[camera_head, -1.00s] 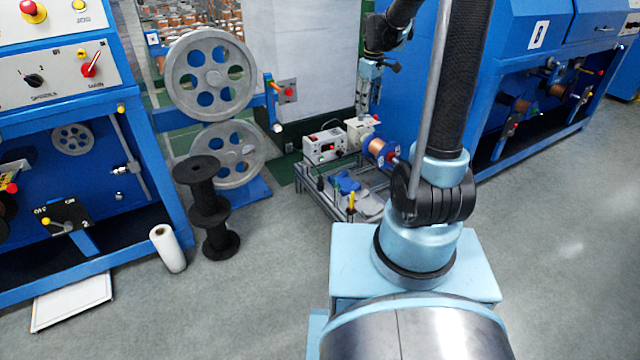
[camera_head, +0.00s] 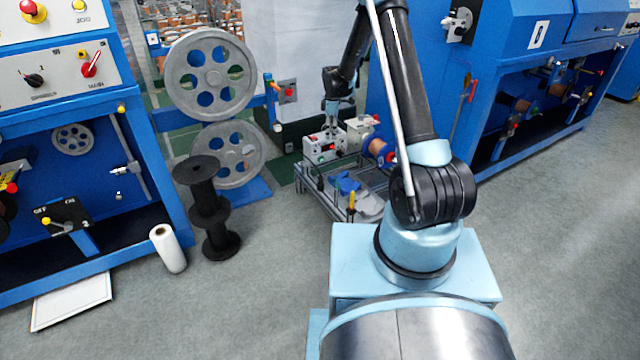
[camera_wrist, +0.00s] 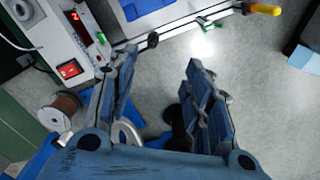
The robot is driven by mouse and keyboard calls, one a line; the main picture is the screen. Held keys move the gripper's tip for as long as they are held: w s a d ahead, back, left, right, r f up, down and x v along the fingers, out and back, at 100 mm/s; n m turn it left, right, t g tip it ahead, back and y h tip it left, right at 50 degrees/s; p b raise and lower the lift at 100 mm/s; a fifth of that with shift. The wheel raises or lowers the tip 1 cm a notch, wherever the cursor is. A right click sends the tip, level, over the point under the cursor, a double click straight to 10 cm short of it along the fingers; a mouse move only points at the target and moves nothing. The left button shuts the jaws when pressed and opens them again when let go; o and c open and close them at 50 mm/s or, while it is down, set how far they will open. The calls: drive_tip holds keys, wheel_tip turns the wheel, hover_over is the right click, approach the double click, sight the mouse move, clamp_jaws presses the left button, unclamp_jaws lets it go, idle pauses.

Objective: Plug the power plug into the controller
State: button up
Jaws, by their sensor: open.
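The controller (camera_head: 320,148) is a white box with a red switch and display, on a low metal-framed stand. In the wrist view, the controller (camera_wrist: 82,38) is at upper left, with its lit red digit and red switch showing. My gripper (camera_head: 332,126) is over the controller in the head view. In the wrist view, my gripper (camera_wrist: 160,62) has its two fingers apart with nothing held between them. A small black piece (camera_wrist: 153,40) sits near the rail beyond the fingertips; I cannot tell whether it is the power plug. No plug is clearly identifiable.
On the stand lie a blue item (camera_head: 347,184) and a yellow-handled tool (camera_head: 351,202); a copper spool (camera_head: 376,147) is at its right. Grey pulley wheels (camera_head: 208,75) and a black spool (camera_head: 208,205) stand left. Blue machines flank both sides.

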sight(321, 177)
drive_tip(key=w+a+f+n, duration=0.1)
drive_tip(key=a+f, duration=0.1)
drive_tip(key=f, duration=0.4)
drive_tip(key=w+a+f+n, duration=0.1)
drive_tip(key=a+f, duration=0.1)
drive_tip(key=f, duration=0.4)
drive_tip(key=shift+a+n, duration=0.25)
drive_tip(key=shift+n, duration=0.05)
drive_tip(key=shift+w, duration=0.1)
wheel_tip(321, 177, down, 12)
drive_tip(key=shift+f, duration=0.1)
drive_tip(key=shift+s+a+f, duration=0.1)
drive_tip(key=shift+f, duration=1.2)
drive_tip(key=shift+s+a+f, duration=0.1)
drive_tip(key=shift+f, duration=1.2)
